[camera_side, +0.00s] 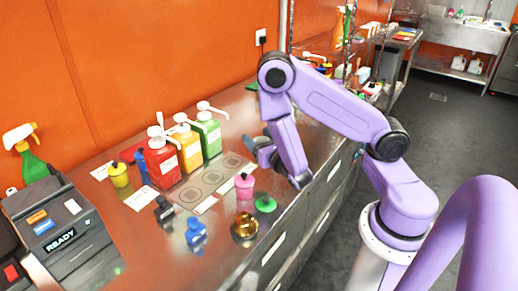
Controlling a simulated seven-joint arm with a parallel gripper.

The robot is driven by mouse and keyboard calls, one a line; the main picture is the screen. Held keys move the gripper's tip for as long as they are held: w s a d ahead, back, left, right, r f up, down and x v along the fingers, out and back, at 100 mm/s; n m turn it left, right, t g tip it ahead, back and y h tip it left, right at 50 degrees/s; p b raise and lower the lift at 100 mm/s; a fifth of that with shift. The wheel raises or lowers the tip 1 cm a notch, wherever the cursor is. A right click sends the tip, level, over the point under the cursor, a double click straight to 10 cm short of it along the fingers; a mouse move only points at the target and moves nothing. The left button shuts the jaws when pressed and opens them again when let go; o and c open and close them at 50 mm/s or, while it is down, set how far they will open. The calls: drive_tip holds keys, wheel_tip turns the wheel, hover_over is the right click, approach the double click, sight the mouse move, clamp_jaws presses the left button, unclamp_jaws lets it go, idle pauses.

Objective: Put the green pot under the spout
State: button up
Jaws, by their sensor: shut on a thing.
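A low, round green piece with a dark top (265,204) sits on the steel counter to the right of the pink pot. I cannot tell if it is the green pot or a lid. My gripper (262,150) is in the air above the counter, to the right of the ring-marked mat, partly hidden by my forearm. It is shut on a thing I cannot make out. Three pump bottles with white spouts stand at the wall: red (173,158), yellow (188,149) and green (209,135). The mat (219,186), with printed rings, lies in front of them.
A dark machine marked READY (62,240) stands at left. The counter's front edge is close by.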

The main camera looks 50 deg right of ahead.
drive_tip(key=shift+r, duration=1.05)
drive_tip(key=h, duration=0.1)
drive_tip(key=r+m+g+h, duration=0.1)
drive_tip(key=w+m+h, duration=0.1)
drive_tip(key=shift+d+r+g, duration=0.25)
drive_tip(key=shift+r+g, duration=0.05)
drive_tip(key=shift+s+r+m+g+h, duration=0.1)
drive_tip(key=shift+r+m+g+h, duration=0.15)
drive_tip(key=shift+m+g+h, duration=0.3)
drive_tip(key=shift+s+r+m+g+h, duration=0.1)
drive_tip(key=shift+r+m+g+h, duration=0.15)
drive_tip(key=shift+m+g+h, duration=0.3)
drive_tip(key=w+f+m+g+h, duration=0.1)
drive_tip(key=w+f+g, duration=0.1)
drive_tip(key=w+f, duration=0.1)
drive_tip(key=w+f+m+g+h, duration=0.1)
drive_tip(key=w+f+m+g, duration=0.1)
drive_tip(key=w, duration=0.1)
drive_tip(key=w+f+m+g+h, duration=0.1)
drive_tip(key=w+f+h, duration=0.1)
drive_tip(key=w+f, duration=0.1)
drive_tip(key=shift+w+d+f+m+g, duration=0.2)
drive_tip(key=shift+w+f+m+g, duration=0.15)
drive_tip(key=shift+w, duration=0.25)
drive_tip(key=shift+w+f, duration=0.1)
drive_tip(key=shift+f, duration=1.55)
